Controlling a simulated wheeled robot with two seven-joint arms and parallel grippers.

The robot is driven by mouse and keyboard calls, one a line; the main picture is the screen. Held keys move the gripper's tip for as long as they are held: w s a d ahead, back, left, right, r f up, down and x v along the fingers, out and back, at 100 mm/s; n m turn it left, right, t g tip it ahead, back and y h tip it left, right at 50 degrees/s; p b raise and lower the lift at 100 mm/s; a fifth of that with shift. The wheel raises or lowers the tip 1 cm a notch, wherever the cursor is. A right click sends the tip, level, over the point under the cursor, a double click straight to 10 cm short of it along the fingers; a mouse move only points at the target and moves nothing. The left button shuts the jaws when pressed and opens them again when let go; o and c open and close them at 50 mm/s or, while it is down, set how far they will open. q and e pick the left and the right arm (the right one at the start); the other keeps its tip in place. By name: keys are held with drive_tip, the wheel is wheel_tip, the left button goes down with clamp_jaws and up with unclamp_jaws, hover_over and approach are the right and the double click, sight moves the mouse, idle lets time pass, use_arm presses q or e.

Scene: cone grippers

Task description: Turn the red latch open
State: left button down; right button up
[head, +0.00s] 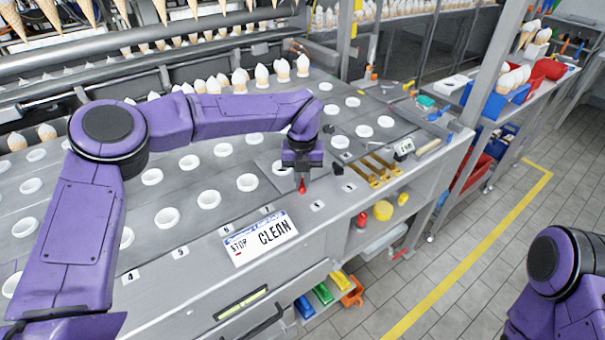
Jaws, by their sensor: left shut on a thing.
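The red latch (302,187) is a small red piece at the front edge of the grey machine top, just right of the STOP/CLEAN sign. My left gripper (302,176) reaches down onto it from above and is shut on it. The gripper hides the upper part of the latch, so its exact turn angle is hard to tell. My right arm (555,275) shows at the lower right; its gripper is out of view.
White ring holders (246,182) cover the machine top in rows. The STOP/CLEAN sign (260,237) lies left of the latch. Brass-coloured bars (377,168) and a small meter (404,149) sit to the right. A yellow round item (383,210) is on the shelf below.

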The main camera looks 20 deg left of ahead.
use_arm(q)
drive_tip(key=m+p, duration=0.2)
drive_tip(key=m, duration=0.3)
drive_tip(key=shift+s+f+m+p, duration=0.1)
drive_tip(key=shift+m+p, duration=0.2)
drive_tip(key=shift+p, duration=0.1)
drive_tip(key=shift+f+m+p, duration=0.15)
drive_tip(key=shift+m+p, duration=0.75)
drive_tip(key=shift+m, duration=1.2)
drive_tip(key=c, duration=1.2)
unclamp_jaws()
drive_tip(key=shift+w, duration=0.2)
